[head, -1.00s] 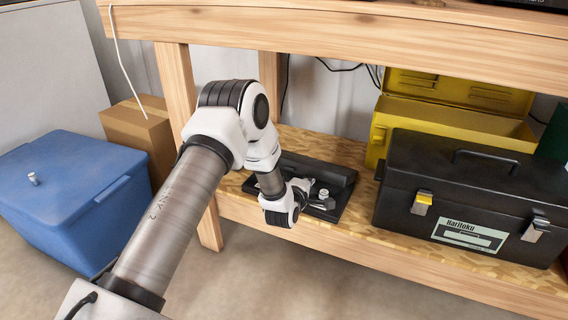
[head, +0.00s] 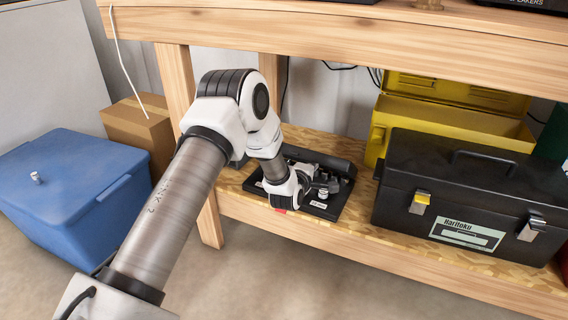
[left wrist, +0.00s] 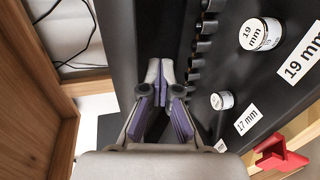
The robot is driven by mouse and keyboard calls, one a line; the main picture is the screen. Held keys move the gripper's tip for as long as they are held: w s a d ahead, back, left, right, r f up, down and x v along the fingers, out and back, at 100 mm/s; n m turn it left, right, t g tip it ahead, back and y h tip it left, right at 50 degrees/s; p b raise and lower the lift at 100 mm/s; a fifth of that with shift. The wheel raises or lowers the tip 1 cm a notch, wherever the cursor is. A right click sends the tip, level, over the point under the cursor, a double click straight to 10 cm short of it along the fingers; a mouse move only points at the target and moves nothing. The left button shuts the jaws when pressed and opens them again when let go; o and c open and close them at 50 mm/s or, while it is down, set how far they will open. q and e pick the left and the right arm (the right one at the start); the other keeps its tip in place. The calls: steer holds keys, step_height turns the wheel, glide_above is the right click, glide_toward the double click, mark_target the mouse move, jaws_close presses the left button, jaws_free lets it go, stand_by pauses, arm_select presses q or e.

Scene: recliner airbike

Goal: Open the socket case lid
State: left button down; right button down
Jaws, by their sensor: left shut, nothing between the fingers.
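The black socket case (head: 330,209) lies on the wooden lower shelf, its sockets and tray exposed. Its dark lid (head: 335,163) stands back along the rear side, so the case is open. In the left wrist view, the case shows a row of sockets (left wrist: 201,48) and larger round sockets (left wrist: 260,34) beside white size labels reading 19 mm and 17 mm. My left gripper (left wrist: 164,85) is shut and empty, at the lid side of the sockets; whether it touches the lid I cannot tell. In the head view my wrist hides part of the case. My right gripper is not in view.
A black toolbox (head: 470,185) stands right of the case, with an open yellow toolbox (head: 455,118) behind it. A red object (left wrist: 278,158) sits near the case's front edge. The wooden bench (head: 330,25) overhangs the shelf. A blue bin (head: 70,190) and cardboard box (head: 138,125) are left.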

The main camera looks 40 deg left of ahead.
arm_select(q)
steer(key=shift+w+a+r, duration=0.1)
steer(key=shift+w+r, duration=0.6)
steer(key=shift+r, duration=0.2)
steer(key=shift+w+a+r+p, duration=0.2)
steer(key=shift+w+r, duration=0.3)
steer(key=shift+w, duration=0.2)
steer(key=shift+w+a+r+p, duration=0.1)
steer(key=shift+w+r+p, duration=0.05)
steer(key=shift+w+r, duration=0.45)
steer(key=shift+w, duration=0.15)
steer(key=shift+w+a+r, duration=0.15)
steer(key=shift+w+r, duration=0.2)
steer(key=shift+w, duration=0.45)
steer(key=shift+w+a+r, duration=0.15)
steer(key=shift+w+r, duration=0.2)
steer(key=shift+w, duration=0.4)
